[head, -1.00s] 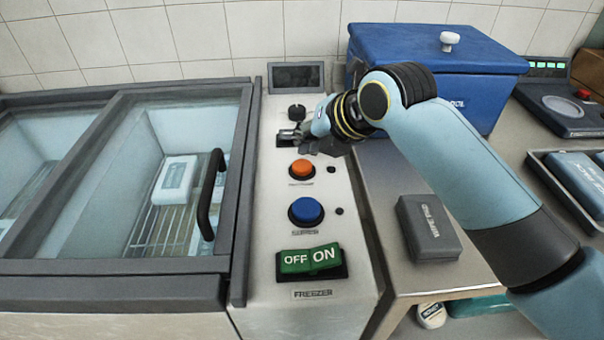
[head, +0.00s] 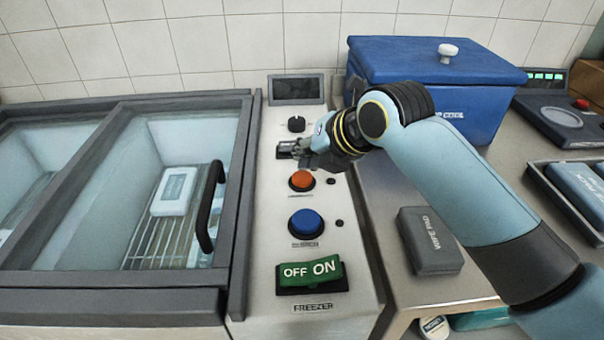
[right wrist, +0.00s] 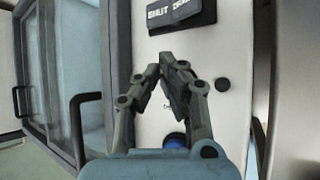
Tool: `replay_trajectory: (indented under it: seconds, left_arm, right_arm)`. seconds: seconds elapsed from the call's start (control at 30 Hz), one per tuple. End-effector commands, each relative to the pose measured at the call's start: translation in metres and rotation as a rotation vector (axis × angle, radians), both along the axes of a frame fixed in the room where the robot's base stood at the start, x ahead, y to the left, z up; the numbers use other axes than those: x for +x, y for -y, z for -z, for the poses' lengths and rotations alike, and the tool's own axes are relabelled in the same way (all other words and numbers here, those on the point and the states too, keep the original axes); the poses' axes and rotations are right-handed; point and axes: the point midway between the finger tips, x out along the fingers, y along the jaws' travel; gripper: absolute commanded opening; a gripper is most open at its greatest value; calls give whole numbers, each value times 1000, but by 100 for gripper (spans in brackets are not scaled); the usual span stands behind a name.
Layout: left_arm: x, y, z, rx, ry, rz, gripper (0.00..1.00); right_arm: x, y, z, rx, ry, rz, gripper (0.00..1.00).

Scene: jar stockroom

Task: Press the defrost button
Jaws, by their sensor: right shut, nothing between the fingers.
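The freezer's control panel carries two round buttons, an orange one (head: 302,180) and a blue one (head: 305,223). The labels under them are too small to read, so I cannot tell which is defrost. My right gripper (head: 297,151) is over the panel, just above the orange button in the head view, by the grey rocker switch (head: 284,149). In the right wrist view its fingers (right wrist: 164,70) meet, shut and empty, and hide the orange button. The blue button (right wrist: 175,141) shows partly below them, and the rocker (right wrist: 178,12) is ahead. My left gripper is not in view.
A green OFF/ON rocker (head: 310,272) sits at the panel's near end; a knob (head: 296,124) and dark screen (head: 297,90) at its far end. The freezer's lid handle (head: 207,207) stands up left. A blue cool box (head: 430,90) and grey wipe pad (head: 431,240) are right.

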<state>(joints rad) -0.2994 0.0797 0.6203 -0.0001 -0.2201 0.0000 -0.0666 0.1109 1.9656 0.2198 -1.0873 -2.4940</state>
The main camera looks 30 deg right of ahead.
Motion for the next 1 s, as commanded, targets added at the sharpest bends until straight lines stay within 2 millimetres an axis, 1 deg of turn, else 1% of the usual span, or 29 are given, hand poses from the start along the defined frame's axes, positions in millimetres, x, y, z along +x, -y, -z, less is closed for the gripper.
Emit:
replay_trajectory:
  seconds: [0.47, 0.73, 1.0]
  left_arm:
    - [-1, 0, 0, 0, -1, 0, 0]
    - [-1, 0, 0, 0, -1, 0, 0]
    - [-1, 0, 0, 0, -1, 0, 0]
  right_arm:
    - [0, 0, 0, 0, 0, 0, 0]
    - [0, 0, 8, 0, -2, 1, 0]
    - [0, 0, 8, 0, 0, 0, 0]
